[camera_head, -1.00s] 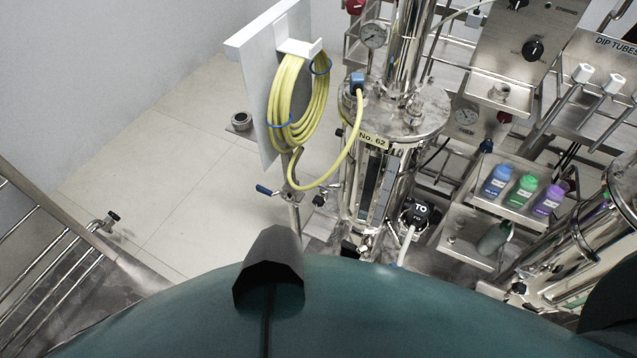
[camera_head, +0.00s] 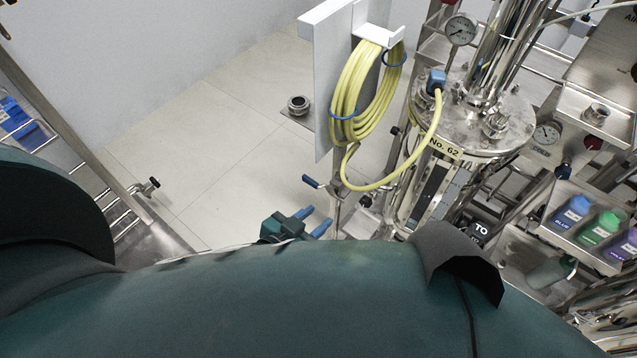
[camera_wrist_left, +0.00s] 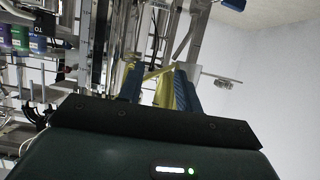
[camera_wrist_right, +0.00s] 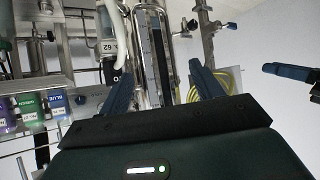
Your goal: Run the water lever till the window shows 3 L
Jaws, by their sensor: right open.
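The water lever (camera_head: 313,181), a small blue handle on a thin steel post, stands left of the steel vessel marked No. 62 (camera_head: 475,125). The vessel's tall narrow window (camera_head: 432,195) faces me; its reading is too small to make out. My left gripper (camera_head: 318,217) is open and empty, below the lever and apart from it in the head view; its spread fingers also show in the left wrist view (camera_wrist_left: 158,80). My right gripper (camera_wrist_right: 160,72) is open and empty, with the vessel beyond its fingers; my body hides it in the head view.
A coiled yellow hose (camera_head: 362,92) hangs from a white panel (camera_head: 328,85) beside the vessel. Blue, green and purple bottles (camera_head: 602,228) sit on a rack at the right. A steel railing (camera_head: 70,125) is at the left. Bare floor (camera_head: 225,150) lies between.

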